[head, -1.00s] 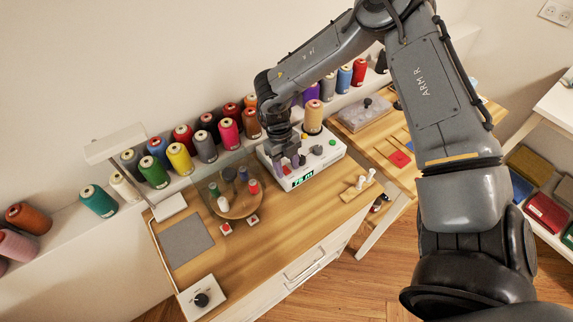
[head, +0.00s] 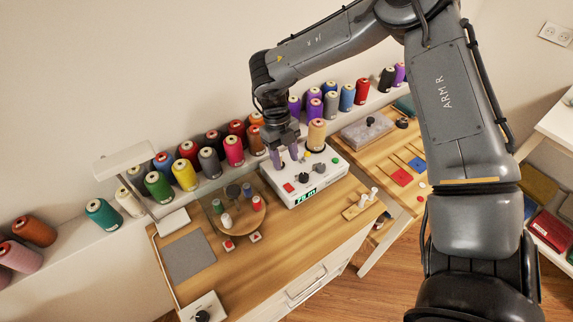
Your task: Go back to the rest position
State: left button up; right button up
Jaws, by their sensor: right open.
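My right gripper (head: 284,156) hangs pointing down over the back left of the white winding machine (head: 328,183). Its two purplish fingers are apart, with nothing seen between them. A tan thread spool (head: 317,134) stands upright on the machine, just right of the gripper and apart from it. The machine carries a red button, dark knobs and a lit green display (head: 305,198). My right arm comes in from the right and crosses the upper part of the view. My left gripper is not in view.
Several coloured spools line the wall ledge (head: 75,247) behind the gripper. A lamp (head: 130,162) rises at left. A grey mat (head: 187,258) lies bare on the table.

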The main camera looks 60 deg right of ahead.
jog(key=shift+w+r, duration=0.1)
jog(key=shift+r, duration=0.25)
